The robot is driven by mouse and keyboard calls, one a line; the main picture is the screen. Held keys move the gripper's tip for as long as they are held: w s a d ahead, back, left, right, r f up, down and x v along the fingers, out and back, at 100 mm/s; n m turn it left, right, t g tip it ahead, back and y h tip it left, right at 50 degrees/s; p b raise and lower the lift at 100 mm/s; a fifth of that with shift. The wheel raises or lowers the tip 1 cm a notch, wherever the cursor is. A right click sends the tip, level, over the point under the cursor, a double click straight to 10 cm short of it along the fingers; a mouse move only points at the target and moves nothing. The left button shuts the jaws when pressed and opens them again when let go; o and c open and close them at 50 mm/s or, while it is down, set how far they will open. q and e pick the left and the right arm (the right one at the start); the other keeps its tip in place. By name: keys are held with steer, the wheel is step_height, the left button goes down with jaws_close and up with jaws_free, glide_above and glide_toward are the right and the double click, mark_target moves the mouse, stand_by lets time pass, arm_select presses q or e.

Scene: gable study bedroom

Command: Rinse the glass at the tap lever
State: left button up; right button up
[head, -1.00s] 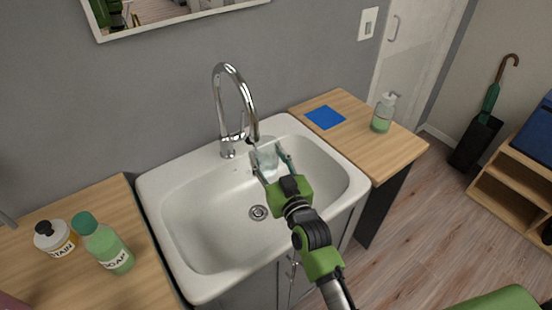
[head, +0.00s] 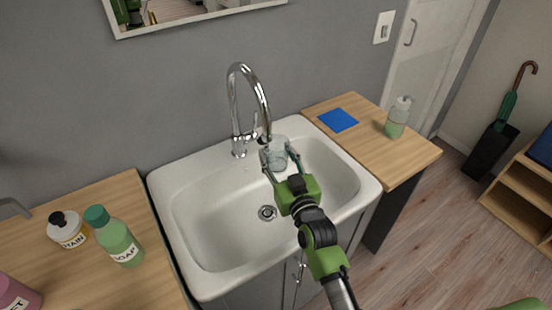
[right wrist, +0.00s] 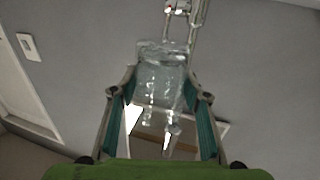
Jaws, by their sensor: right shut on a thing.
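The clear glass (head: 278,152) is between the fingers of my right gripper (head: 280,160), which is shut on it. They are over the back of the white sink, just right of and below the spout of the chrome tap (head: 234,100). The tap lever (head: 256,124) is on the right of the tap's body; I cannot tell whether water runs. In the right wrist view the glass (right wrist: 161,75) is between the teal finger pads, with part of the chrome tap (right wrist: 196,18) behind it. My left gripper is not in view.
The sink (head: 205,235) is bare around its drain (head: 267,213). On the left counter stand a green soap bottle (head: 120,242) and a white stain bottle (head: 68,230). On the right counter are a blue cloth (head: 338,120) and a pump bottle (head: 398,118).

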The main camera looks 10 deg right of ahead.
steer(key=shift+w+d, duration=0.25)
steer(key=shift+w, duration=0.05)
steer(key=shift+s+a+r, duration=0.1)
steer(key=shift+s+a, duration=0.05)
steer(key=shift+s, duration=0.05)
steer(key=shift+s+a+p, duration=0.3)
steer(key=shift+p, duration=0.15)
steer(key=shift+w+d, duration=0.1)
steer(key=shift+w+d, duration=0.35)
steer(key=shift+w, duration=0.05)
steer(key=shift+s+a, duration=0.1)
steer(key=shift+s+a+p, duration=0.35)
steer(key=shift+s+p, duration=0.05)
steer(key=shift+p, duration=0.05)
stand_by(0.3)
